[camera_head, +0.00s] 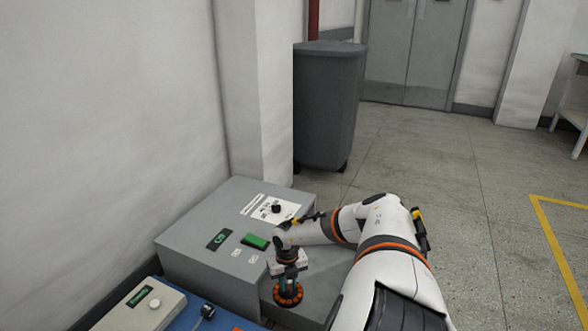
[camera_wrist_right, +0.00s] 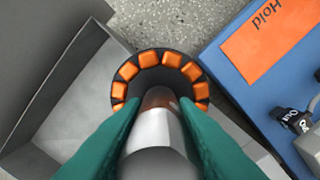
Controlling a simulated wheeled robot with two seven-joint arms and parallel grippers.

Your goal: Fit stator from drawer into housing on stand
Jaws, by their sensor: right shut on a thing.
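The stator (camera_head: 288,296) is a dark ring with orange coils around its rim and a metal shaft; it also shows from above in the right wrist view (camera_wrist_right: 149,59). My right gripper (camera_head: 290,280) points down, its teal fingers (camera_wrist_right: 160,108) shut on the stator's shaft. A grey open drawer (camera_wrist_right: 75,100) lies below and to the left of the stator in the wrist view. The stator overlaps the drawer's edge there, and I cannot tell its exact height. The housing and its stand are not in view, and neither is my left gripper.
A grey cabinet (camera_head: 185,255) with a green display and a black knob stands against the wall. A blue surface (camera_wrist_right: 235,70) with an orange label (camera_wrist_right: 268,42) lies beside the drawer. A control box (camera_head: 143,307) sits at lower left. A dark bin (camera_head: 328,105) stands behind.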

